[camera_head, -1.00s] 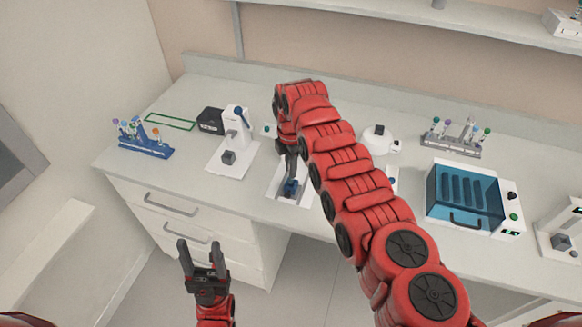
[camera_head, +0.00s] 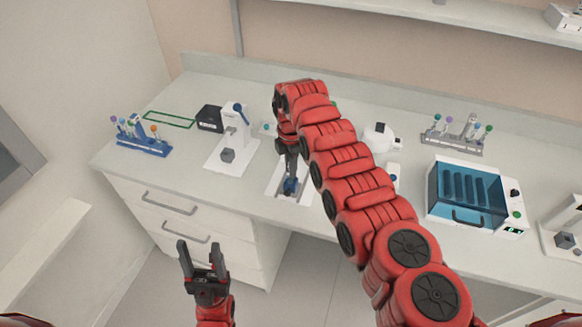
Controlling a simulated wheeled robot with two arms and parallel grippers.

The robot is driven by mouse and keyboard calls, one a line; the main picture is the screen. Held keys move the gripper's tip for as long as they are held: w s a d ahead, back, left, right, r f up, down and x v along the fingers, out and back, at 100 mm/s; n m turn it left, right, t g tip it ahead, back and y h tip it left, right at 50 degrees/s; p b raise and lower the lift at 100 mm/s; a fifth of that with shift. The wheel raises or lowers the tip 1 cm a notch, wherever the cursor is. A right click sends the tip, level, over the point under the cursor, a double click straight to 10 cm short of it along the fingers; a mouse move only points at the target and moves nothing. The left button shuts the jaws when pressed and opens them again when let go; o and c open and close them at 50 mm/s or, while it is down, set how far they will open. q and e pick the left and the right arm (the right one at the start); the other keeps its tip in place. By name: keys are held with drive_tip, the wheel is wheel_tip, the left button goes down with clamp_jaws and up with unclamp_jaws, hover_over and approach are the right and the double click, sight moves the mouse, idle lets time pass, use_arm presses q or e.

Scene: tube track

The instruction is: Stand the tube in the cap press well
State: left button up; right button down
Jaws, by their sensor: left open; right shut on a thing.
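The cap press (camera_head: 236,130) is the white stand with a blue lever on the left part of the counter. A grey block (camera_head: 228,155) on its white base looks like the well, and I see no tube standing in it. My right gripper (camera_head: 290,178) points down over a blue piece (camera_head: 291,186) in a white tray (camera_head: 277,191), to the right of the press. It is shut on the tube, which the fingers mostly hide. My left gripper (camera_head: 200,260) is open and empty, in front of the counter and below its top.
A blue rack (camera_head: 143,146) with several tubes stands at the far left, near a green outline (camera_head: 169,119). A black box (camera_head: 209,118) adjoins the press. A grey rack (camera_head: 452,145) and a blue-windowed machine (camera_head: 468,196) stand at the right. My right arm hides the counter's middle.

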drive_tip(key=shift+f+b, duration=0.6)
drive_tip(key=c, duration=0.8)
unclamp_jaws()
drive_tip(key=shift+o, duration=0.2)
